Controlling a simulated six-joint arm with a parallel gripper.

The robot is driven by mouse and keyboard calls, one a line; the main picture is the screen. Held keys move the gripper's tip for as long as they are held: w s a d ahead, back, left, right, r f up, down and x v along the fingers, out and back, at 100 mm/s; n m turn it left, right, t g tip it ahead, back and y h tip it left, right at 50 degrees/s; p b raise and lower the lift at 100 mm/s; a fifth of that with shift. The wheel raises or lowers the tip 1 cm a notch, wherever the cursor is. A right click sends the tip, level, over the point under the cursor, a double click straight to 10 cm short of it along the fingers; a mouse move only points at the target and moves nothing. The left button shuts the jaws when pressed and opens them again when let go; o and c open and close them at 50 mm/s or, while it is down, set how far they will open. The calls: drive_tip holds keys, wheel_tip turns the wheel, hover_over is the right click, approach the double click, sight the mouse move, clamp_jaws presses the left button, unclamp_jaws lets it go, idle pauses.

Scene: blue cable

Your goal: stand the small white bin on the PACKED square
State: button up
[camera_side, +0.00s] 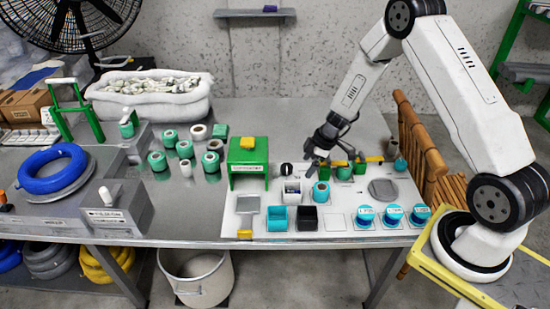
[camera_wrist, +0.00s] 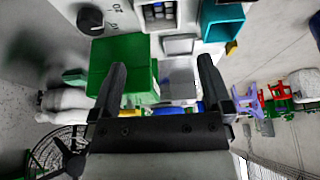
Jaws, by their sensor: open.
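The small white bin (camera_side: 292,191) stands on the white board, left of a teal roll, with dark contents. In the wrist view, a white bin with dark contents (camera_wrist: 159,13) shows at the top edge, partly cut off. My gripper (camera_side: 314,158) is above the board, behind and to the right of the bin, apart from it. In the wrist view, my gripper (camera_wrist: 161,66) is open, with nothing held between its fingers. Pale outlined squares lie on the board, but I cannot read the word PACKED on any.
A green stand (camera_side: 247,158) with a yellow piece on top is left of the bin. A teal bin (camera_side: 277,218) and a black bin (camera_side: 306,217) stand in front. Blue-topped round containers (camera_side: 392,215) stand at the right. Several teal rolls (camera_side: 158,161) are at the left.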

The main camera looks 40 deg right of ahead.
drive_tip(key=s+a+r+m+h, duration=0.1)
drive_tip(key=s+a+r+m, duration=0.3)
drive_tip(key=s+r, duration=0.4)
drive_tip(key=s+a+r+m+h, duration=0.2)
drive_tip(key=s+a+r+m, duration=0.3)
drive_tip(key=s+a+r, duration=0.2)
drive_tip(key=shift+s+r+g, duration=0.3)
drive_tip(key=shift+s+r, duration=0.4)
drive_tip(key=shift+r, duration=0.15)
